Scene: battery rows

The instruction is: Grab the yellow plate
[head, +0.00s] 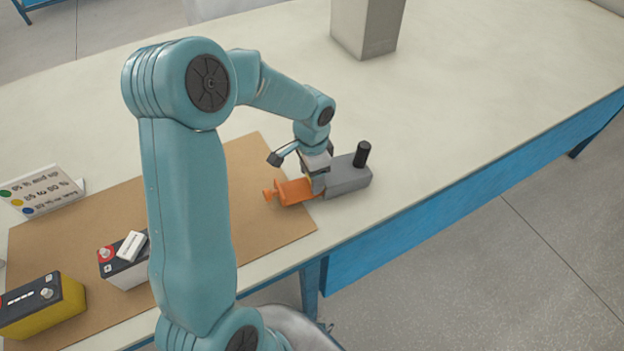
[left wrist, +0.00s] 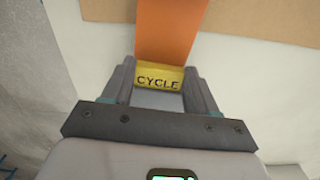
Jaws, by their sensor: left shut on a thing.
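A yellow plate marked "CYCLE" (left wrist: 158,79) sits between the two fingers of my left gripper (left wrist: 160,92) in the left wrist view. The gripper is shut on it. In the head view my left gripper (head: 317,180) is low at the front edge of the table, between an orange part (head: 296,191) and a grey block with a black knob (head: 346,180). The orange part (left wrist: 165,30) also shows just beyond the plate in the left wrist view. I cannot make out the plate in the head view. My right gripper is not in view.
A brown mat (head: 262,222) carries a yellow-and-black battery (head: 42,306) and a white-and-black battery (head: 118,266), partly behind my arm. A sign with coloured dots (head: 43,190) stands at the left. A grey bin (head: 367,28) stands at the back. The right of the table (head: 480,80) is clear.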

